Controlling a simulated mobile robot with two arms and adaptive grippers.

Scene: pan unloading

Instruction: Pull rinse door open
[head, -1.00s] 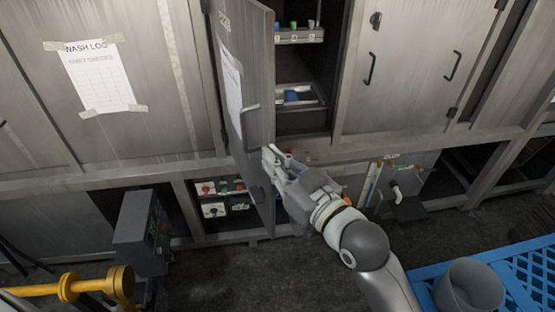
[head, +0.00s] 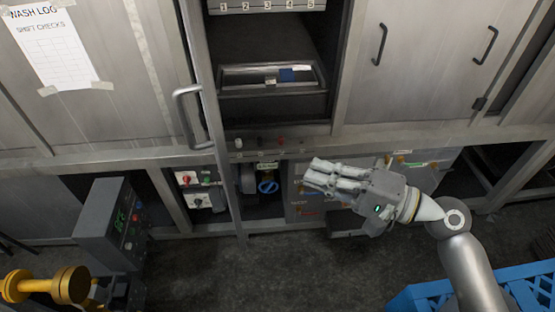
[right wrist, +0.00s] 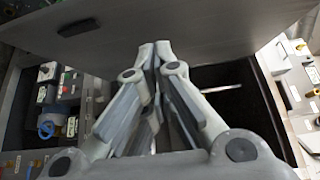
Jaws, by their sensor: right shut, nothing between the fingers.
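The rinse door (head: 212,125) stands swung out from its cabinet bay and shows nearly edge-on in the head view. Its bar handle (head: 190,118) is on the left side of that edge. The open bay (head: 268,45) shows a numbered shelf and a tray behind it. My right gripper (head: 310,172) is to the right of the door edge, below the bay, apart from the handle. Its fingers are shut and empty; they meet in the right wrist view (right wrist: 155,48) before a broad grey panel (right wrist: 200,28). I cannot tell whether this panel is the door. My left gripper is not in view.
A grey control box (head: 112,222) and a yellow fitting (head: 45,285) stand at lower left. Closed cabinet doors with handles (head: 378,45) are at right. A blue crate (head: 425,292) is at lower right. Dark floor (head: 270,270) in front is clear.

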